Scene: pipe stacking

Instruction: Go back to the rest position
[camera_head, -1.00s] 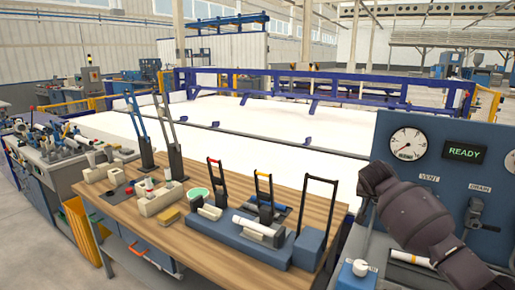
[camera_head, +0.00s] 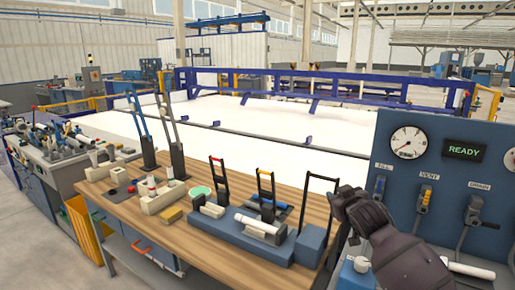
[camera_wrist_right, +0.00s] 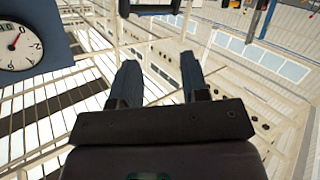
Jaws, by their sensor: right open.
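My right gripper (camera_head: 346,197) is raised in front of the left edge of the blue control panel in the head view. In the right wrist view its two fingers (camera_wrist_right: 160,82) stand apart with nothing between them, and the roof structure shows behind them. A white pipe (camera_head: 256,223) lies on the blue clamp fixture (camera_head: 235,234) on the wooden table, clear of the gripper. Another white pipe (camera_head: 471,270) shows at the panel's foot, partly hidden by my right arm. My left gripper is not in view.
The blue panel (camera_head: 455,190) has a gauge (camera_head: 408,142), a READY display (camera_head: 464,151) and valve levers. The wooden table (camera_head: 185,232) holds blocks and upright clamp handles. The gauge also shows in the right wrist view (camera_wrist_right: 18,45).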

